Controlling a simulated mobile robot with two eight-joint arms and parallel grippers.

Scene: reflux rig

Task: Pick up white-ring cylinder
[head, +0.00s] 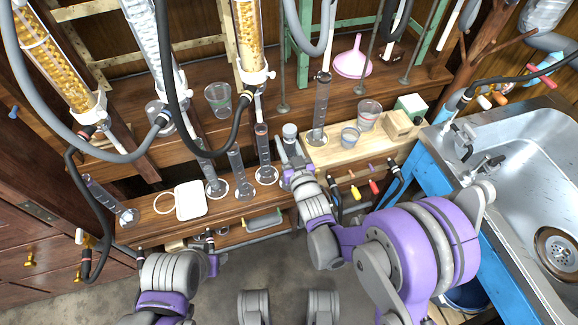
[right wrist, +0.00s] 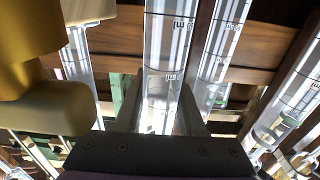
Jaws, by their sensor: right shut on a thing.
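My right gripper (head: 291,170) is shut on a clear graduated cylinder (head: 290,143) with a pale band at its top. It stands upright at the front of the wooden bench, its lower part mostly hidden by the gripper. In the right wrist view this cylinder (right wrist: 165,75) runs between the two dark fingers. Similar clear cylinders stand to its left: one with a reddish top (head: 264,150), one in the middle (head: 237,170) and one further left (head: 211,172). Pale rings lie around their bases. My left gripper (head: 211,243) is low at the bench front; its fingers are unclear.
A tilted cylinder (head: 108,198) is at the far left, near a white dish (head: 191,200). Another cylinder (head: 321,105), beakers (head: 368,112) and a pink funnel (head: 353,60) are behind right. Hoses hang over the bench. A sink (head: 530,150) is at the right.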

